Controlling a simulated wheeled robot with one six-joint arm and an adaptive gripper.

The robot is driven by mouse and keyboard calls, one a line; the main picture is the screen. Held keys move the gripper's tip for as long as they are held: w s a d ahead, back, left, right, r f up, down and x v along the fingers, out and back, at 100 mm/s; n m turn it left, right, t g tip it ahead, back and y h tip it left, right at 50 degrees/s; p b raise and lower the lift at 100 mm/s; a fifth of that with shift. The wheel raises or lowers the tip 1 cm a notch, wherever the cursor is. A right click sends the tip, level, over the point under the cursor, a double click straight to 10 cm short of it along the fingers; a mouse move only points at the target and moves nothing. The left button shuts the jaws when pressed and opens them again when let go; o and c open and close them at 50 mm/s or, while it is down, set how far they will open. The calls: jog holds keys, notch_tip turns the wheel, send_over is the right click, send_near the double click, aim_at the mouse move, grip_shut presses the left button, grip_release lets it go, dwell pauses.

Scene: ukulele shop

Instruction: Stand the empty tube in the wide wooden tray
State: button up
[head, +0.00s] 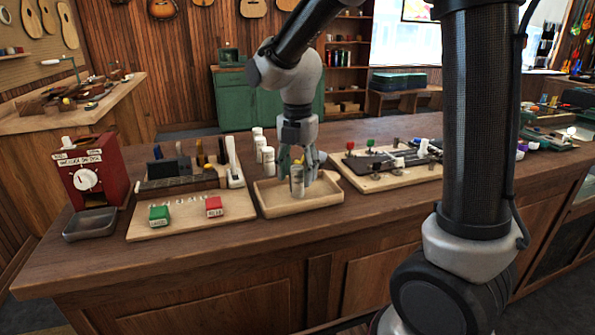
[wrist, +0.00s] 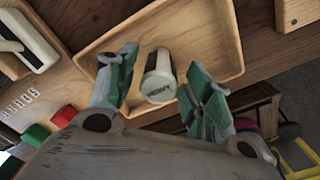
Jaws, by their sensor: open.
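The wide wooden tray (head: 277,211) sits on the counter near its front edge. It also shows in the wrist view (wrist: 227,45). A white tube (head: 297,184) with a dark label stands in the tray, toward its right side. In the wrist view my gripper (wrist: 160,88) is open, with gaps between the fingers and the tube.
Several white tubes (head: 268,160) stand behind the tray. A wooden board (head: 165,228) with a green block (head: 159,215) and a red block (head: 214,206) lies to the left. A board with metal parts (head: 385,165) lies to the right. A red dial box (head: 92,172) stands at far left.

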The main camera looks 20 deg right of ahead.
notch_tip(320, 180, up, 12)
jog(key=s+d+f+m+t, duration=0.1)
jog(key=s+d+m+t, duration=0.1)
jog(key=s+d+m, duration=0.5)
jog(key=s+d+f+m+t, duration=0.2)
jog(key=s+d+m, duration=0.6)
jog(key=s+m, duration=0.5)
jog(key=shift+m, duration=3.5)
